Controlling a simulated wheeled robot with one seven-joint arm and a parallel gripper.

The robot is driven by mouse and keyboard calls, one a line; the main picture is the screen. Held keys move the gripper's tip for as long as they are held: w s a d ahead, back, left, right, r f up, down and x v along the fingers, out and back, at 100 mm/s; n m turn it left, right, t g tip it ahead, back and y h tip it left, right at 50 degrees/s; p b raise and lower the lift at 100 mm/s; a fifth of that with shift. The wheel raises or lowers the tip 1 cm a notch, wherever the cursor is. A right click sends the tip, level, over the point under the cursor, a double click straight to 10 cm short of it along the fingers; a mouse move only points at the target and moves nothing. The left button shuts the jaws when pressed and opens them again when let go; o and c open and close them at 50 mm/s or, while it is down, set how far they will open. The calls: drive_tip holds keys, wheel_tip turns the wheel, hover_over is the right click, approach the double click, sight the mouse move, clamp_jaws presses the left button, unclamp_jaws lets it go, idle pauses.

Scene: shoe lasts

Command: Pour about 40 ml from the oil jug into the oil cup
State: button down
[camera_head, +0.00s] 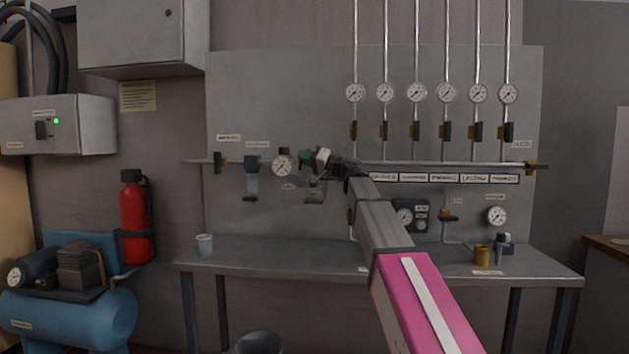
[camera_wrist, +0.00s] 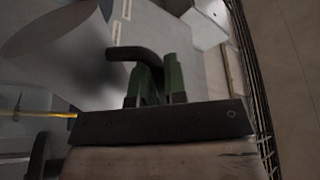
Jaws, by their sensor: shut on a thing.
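My gripper (camera_wrist: 156,76) has green fingers, shut on a dark curved handle (camera_wrist: 133,54) in the wrist view. A large smooth grey body (camera_wrist: 58,42), apparently the oil jug, is beside the handle at upper left; its spout and any oil inside cannot be made out. In the head view my gripper (camera_head: 308,159) is in front of the wall panel, above the bench, and the jug is too small to make out clearly. A small pale cup (camera_head: 205,244) stands upright at the bench's left end, apart from my gripper. I cannot tell whether it is the oil cup.
The metal bench (camera_head: 290,256) is mostly bare. A brass cylinder (camera_head: 482,255) stands at its right. A round gauge (camera_head: 282,166) and pipe fittings are close to my gripper's left. A red extinguisher (camera_head: 135,218) and blue compressor tank (camera_head: 70,315) are at left.

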drive_tip(key=shift+w+d+m, duration=0.1)
drive_tip(key=shift+w+m, duration=0.05)
drive_tip(key=shift+m, duration=0.75)
drive_tip(key=shift+w+d+r+m+t, duration=0.15)
drive_tip(key=shift+w+r+m+t, duration=0.1)
drive_tip(key=shift+r+m+t, duration=0.45)
drive_tip(key=shift+w+m, duration=0.1)
drive_tip(key=shift+m, duration=0.4)
drive_tip(key=shift+w+d+m+t, duration=0.2)
drive_tip(key=shift+m+t, duration=0.05)
drive_tip(key=shift+m, duration=0.3)
drive_tip(key=shift+w+d+m+t, duration=0.15)
drive_tip(key=shift+m+t, duration=0.1)
drive_tip(key=shift+m, duration=0.3)
drive_tip(key=shift+s+d, duration=0.15)
drive_tip(key=shift+s+d, duration=0.1)
drive_tip(key=shift+d+r+m+t+p, duration=0.3)
drive_tip(key=shift+m+t+p, duration=0.1)
drive_tip(key=shift+m, duration=0.3)
idle(0.9)
